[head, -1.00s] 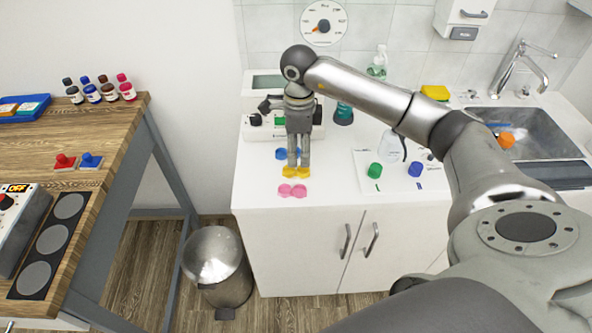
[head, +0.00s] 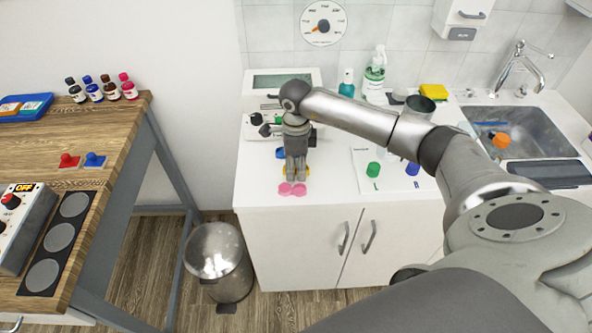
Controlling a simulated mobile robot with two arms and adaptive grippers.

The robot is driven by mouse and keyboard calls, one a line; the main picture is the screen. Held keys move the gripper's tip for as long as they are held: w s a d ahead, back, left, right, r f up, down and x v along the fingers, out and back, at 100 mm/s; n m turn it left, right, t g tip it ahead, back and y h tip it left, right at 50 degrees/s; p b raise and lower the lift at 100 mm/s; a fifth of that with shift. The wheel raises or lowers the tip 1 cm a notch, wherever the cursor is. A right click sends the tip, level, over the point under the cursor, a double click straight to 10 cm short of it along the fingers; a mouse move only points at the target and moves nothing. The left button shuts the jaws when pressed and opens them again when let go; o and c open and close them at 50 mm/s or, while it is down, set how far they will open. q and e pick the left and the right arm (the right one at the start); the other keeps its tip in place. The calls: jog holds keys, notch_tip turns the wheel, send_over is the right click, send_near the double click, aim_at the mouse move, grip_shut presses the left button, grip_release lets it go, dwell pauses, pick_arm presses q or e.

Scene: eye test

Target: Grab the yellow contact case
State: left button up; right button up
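The yellow contact case (head: 308,171) lies on the white counter, between a blue case (head: 280,153) behind it and a pink case (head: 292,189) in front. My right gripper (head: 296,180) points down over the yellow case and hides its middle; only small yellow edges show on either side. The fingers are close together, and I cannot see whether they touch or grip the case. My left gripper is not in view.
A white device (head: 262,125) stands behind the cases. A card with a green cap (head: 373,169) and a blue cap (head: 412,168) lies to the right, near the sink (head: 535,135). A wooden table (head: 125,125) and a metal bin (head: 215,250) are at left.

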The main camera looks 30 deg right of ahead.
jog(key=c, duration=0.3)
jog(key=shift+r, duration=0.1)
